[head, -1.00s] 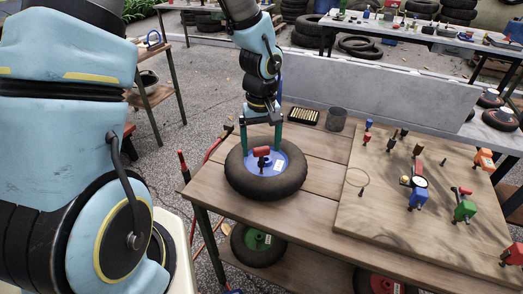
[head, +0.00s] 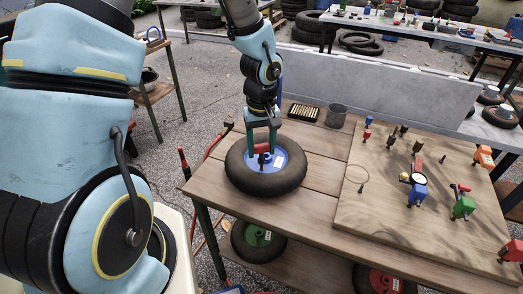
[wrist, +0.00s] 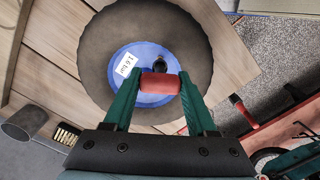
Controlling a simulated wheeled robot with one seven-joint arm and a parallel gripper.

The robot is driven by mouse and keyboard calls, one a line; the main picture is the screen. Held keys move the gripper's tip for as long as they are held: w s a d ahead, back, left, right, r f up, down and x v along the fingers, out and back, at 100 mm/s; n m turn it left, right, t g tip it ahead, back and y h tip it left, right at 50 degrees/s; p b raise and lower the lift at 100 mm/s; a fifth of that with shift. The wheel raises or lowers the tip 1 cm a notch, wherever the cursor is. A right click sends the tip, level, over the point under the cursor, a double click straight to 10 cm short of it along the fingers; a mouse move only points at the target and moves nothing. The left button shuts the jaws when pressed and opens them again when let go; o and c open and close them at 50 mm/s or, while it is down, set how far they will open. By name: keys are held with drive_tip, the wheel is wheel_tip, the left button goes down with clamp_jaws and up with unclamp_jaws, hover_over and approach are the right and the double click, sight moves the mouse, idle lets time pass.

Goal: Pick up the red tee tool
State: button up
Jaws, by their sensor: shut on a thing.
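The red tee tool (head: 261,148) is upright over the blue hub (head: 255,161) of a black tire (head: 266,183) lying flat on the wooden cart top. My gripper (head: 262,149) is above the hub, shut on the tool's red crossbar. In the wrist view, the crossbar (wrist: 160,83) sits between the two green fingertips of my gripper (wrist: 159,86), which touch its ends. The tool's dark stem shows below the bar in the head view. I cannot tell whether its foot still touches the hub.
A wooden board (head: 430,211) with several small coloured tools and fittings lies on the right of the cart. A grey cup (head: 336,115) and a tray of brass pieces (head: 304,112) stand behind the tire. A low grey wall (head: 400,95) runs behind.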

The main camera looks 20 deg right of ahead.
sight(262, 145)
clamp_jaws()
drive_tip(key=shift+r, duration=0.15)
wheel_tip(262, 145, up, 15)
drive_tip(key=p, duration=0.2)
idle(0.5)
